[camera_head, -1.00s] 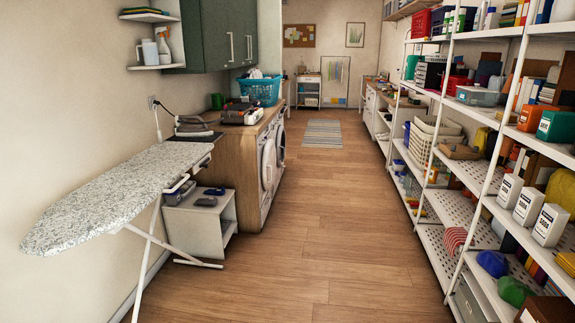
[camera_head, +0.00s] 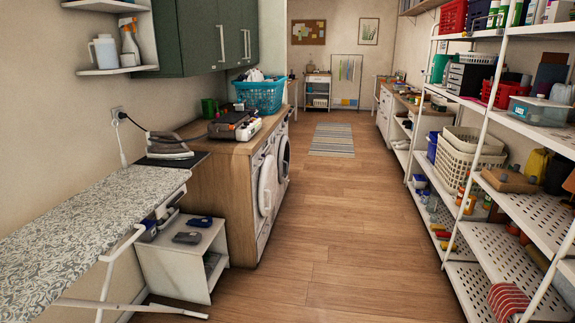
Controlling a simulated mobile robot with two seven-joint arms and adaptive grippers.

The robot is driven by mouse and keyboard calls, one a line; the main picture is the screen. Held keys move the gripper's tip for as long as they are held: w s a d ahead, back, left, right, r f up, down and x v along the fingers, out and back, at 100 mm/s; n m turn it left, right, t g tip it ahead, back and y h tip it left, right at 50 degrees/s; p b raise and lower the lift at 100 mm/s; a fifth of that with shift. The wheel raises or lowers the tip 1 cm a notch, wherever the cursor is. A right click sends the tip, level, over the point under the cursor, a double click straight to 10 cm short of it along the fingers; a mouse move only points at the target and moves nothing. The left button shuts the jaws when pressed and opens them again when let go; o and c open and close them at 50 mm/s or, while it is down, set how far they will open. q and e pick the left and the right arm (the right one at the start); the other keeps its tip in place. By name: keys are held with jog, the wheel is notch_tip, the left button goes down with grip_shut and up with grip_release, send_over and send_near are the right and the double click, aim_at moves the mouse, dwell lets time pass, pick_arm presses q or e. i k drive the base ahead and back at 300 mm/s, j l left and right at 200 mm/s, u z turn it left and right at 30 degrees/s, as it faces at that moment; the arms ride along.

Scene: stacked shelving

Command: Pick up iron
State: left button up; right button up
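The iron (camera_head: 168,147) is grey with a dark handle and sits on a dark pad (camera_head: 173,161) at the far end of the ironing board (camera_head: 92,220). A black cord runs from it up to the wall outlet (camera_head: 118,113). The board has a grey-and-white patterned cover and stands along the left wall. Neither of my grippers is in view.
A small white cabinet (camera_head: 172,256) stands beside the board, in front of the wooden counter (camera_head: 240,144) over the washing machines. Loaded white shelving (camera_head: 508,235) lines the right side. The wooden floor (camera_head: 335,215) between is clear, with a striped rug (camera_head: 331,139) further back.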

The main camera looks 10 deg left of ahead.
aim_at(161, 152)
jog(key=i+u, duration=0.1)
jog(key=i, duration=0.65)
jog(key=i+l+u, duration=0.1)
jog(key=i, duration=0.6)
jog(key=i+l+u, duration=0.15)
jog(key=i+u, duration=0.25)
jog(key=i+l+u, duration=0.3)
jog(key=u, duration=0.15)
jog(key=i+l+u, duration=0.7)
jog(key=l+u, duration=0.15)
jog(key=l, duration=0.1)
